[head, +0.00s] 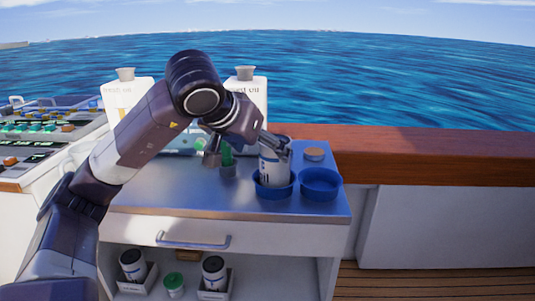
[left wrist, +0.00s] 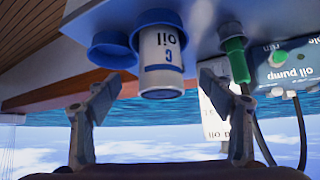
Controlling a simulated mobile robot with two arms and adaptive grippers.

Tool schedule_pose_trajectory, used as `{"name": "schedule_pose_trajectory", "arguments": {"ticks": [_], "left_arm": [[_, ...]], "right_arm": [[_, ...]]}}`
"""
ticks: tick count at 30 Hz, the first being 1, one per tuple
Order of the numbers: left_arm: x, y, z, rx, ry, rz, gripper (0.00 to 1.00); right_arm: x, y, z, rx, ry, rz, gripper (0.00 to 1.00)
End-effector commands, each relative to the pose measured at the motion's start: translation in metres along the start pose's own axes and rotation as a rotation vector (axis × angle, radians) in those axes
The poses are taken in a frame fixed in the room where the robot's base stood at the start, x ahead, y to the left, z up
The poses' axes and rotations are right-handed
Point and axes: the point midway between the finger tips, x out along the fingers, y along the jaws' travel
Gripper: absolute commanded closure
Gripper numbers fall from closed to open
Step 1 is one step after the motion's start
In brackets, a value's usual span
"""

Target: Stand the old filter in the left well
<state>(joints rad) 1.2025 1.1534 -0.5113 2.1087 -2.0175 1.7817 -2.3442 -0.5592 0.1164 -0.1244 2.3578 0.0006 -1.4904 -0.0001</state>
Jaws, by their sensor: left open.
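The old filter (head: 274,172), a white can with dark lettering, stands upright in the left blue well (head: 273,192). In the left wrist view, which is upside down, the filter (left wrist: 161,62) shows its "oil" label, with the blue well rim (left wrist: 157,17) around its base. My left gripper (head: 276,144) is at the filter's top in the head view. In the wrist view its two fingers (left wrist: 163,95) are spread wide, one on each side, with clear gaps to the filter. The right gripper is not in view.
The right blue well (head: 320,184) is empty. A round brown lid (head: 314,154) lies behind it. A green-handled tool (head: 227,160) stands left of the filter, and white oil jugs (head: 246,88) stand behind. The counter's front (head: 190,198) is clear.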

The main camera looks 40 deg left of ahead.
Motion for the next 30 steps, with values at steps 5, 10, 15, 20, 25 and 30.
{"name": "schedule_pose_trajectory", "arguments": {"ticks": [5,10,15,20,25,30], "left_arm": [[-0.024,0.0,-0.002,0.0,0.003,0.0,0.26],[-0.031,0.0,0.0,0.0,-0.001,0.0,0.26],[-0.032,0.0,0.0,0.0,-0.001,0.0,0.26],[-0.032,0.0,0.0,0.0,0.0,0.0,0.26],[-0.032,0.0,0.0,0.0,0.0,0.0,0.26],[-0.032,0.0,0.0,0.0,0.0,0.0,0.26]], "right_arm": [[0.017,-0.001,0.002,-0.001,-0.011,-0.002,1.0],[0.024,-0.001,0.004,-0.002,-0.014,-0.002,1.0],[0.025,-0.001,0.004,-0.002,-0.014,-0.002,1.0],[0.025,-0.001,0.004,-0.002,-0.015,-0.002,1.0],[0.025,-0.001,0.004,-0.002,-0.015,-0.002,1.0],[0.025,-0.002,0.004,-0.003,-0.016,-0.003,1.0]]}}
